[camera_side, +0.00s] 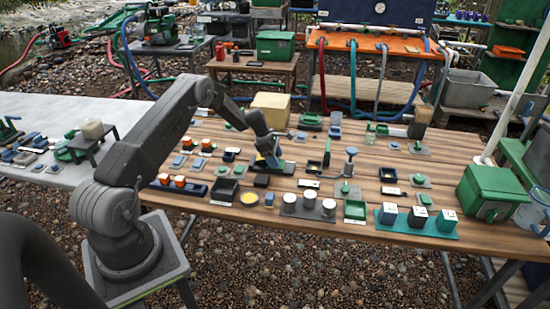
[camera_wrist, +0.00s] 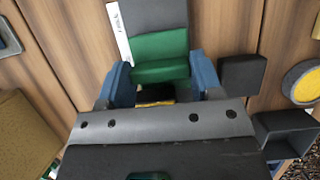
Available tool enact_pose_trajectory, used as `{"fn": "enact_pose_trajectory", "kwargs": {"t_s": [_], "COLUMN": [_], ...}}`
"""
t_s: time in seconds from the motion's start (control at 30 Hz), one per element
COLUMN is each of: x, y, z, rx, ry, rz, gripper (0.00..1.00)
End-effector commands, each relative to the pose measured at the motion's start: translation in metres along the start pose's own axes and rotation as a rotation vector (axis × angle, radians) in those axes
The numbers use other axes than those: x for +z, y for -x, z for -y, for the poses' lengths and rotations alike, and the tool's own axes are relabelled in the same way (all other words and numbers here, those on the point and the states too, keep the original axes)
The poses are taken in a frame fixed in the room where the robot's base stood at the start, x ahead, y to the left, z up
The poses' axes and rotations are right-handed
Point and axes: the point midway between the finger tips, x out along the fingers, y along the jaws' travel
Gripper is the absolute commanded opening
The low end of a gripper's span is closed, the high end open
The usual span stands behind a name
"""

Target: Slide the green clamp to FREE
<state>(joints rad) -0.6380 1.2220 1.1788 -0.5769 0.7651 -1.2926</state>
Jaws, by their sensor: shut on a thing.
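The green clamp (camera_wrist: 160,66) is a green block on a dark grey strip (camera_wrist: 155,14) in the wrist view. A white label (camera_wrist: 119,32) with dark lettering, too small to read surely, lies along the strip's left edge. My gripper (camera_wrist: 163,80) has one blue finger on each side of the clamp and is shut on it. A bit of yellow shows between the fingers, close to the wrist. In the side view my gripper (camera_side: 269,160) reaches down to the wooden table, and its arm partly hides the clamp.
A tan box (camera_side: 270,110) stands behind my gripper on the table (camera_side: 385,225). Many small fixtures crowd around it. A black block (camera_wrist: 242,74) and a round yellow-centred dish (camera_wrist: 304,82) lie to the right in the wrist view.

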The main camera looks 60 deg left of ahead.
Motion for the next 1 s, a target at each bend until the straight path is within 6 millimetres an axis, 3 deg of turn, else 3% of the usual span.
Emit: {"fn": "enact_pose_trajectory", "kwargs": {"t_s": [0.17,0.43,0.67,0.7,1.0], "x": [0.001,0.034,0.036,0.036,0.035], "y": [-0.001,-0.015,-0.015,-0.015,-0.015], "z": [0.001,0.0,0.0,0.0,0.0], "rx": [-0.003,-0.003,-0.002,-0.002,-0.002], "ry": [0.0,-0.002,-0.001,-0.001,-0.001], "rz": [0.0,0.001,0.002,0.002,0.001], "gripper": [0.17,0.17,0.17,0.6,0.85]}}
